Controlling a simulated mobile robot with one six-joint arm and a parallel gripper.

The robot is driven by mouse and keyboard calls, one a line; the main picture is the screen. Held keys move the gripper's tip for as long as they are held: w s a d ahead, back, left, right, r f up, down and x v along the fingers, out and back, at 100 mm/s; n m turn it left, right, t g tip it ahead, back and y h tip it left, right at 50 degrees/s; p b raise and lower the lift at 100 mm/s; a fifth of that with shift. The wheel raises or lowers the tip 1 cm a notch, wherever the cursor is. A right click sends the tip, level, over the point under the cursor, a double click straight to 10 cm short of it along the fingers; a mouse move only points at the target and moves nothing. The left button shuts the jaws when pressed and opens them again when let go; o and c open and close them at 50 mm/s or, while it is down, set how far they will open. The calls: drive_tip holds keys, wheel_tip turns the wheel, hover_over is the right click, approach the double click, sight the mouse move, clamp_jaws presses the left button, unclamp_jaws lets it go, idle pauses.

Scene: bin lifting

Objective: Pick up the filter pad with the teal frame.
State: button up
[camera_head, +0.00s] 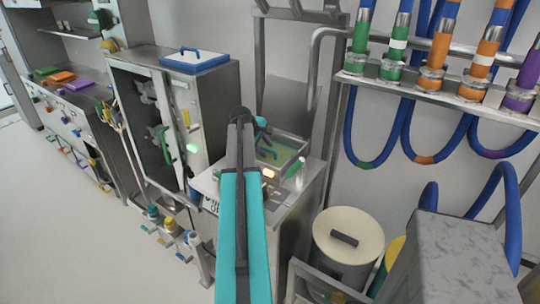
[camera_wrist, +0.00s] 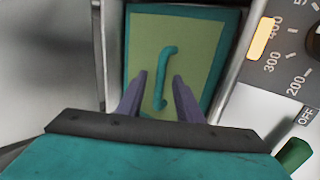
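The filter pad (camera_wrist: 200,45) has a teal frame, an olive-green face and a teal bar handle (camera_wrist: 166,62) across its middle. In the wrist view it lies below my gripper. In the head view the pad (camera_head: 283,152) sits inside a metal basin (camera_head: 302,143), partly hidden by my teal arm. My gripper (camera_wrist: 161,76) is open, with one purple-grey finger on each side of the handle. A gap shows between each finger and the handle. I cannot tell how far above the pad the fingertips are.
Metal walls of the basin stand close to the pad. A dial panel (camera_wrist: 285,60) with a lit orange lamp is at the right in the wrist view. A lidded bin (camera_head: 345,245) stands right of the basin, and a steel cabinet (camera_head: 215,95) left of it.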

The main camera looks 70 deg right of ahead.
clamp_jaws()
drive_tip(key=shift+r, duration=0.2)
wheel_tip(320, 180, up, 10)
drive_tip(key=b, duration=0.2)
drive_tip(key=shift+f, duration=0.15)
idle(0.5)
idle(0.4)
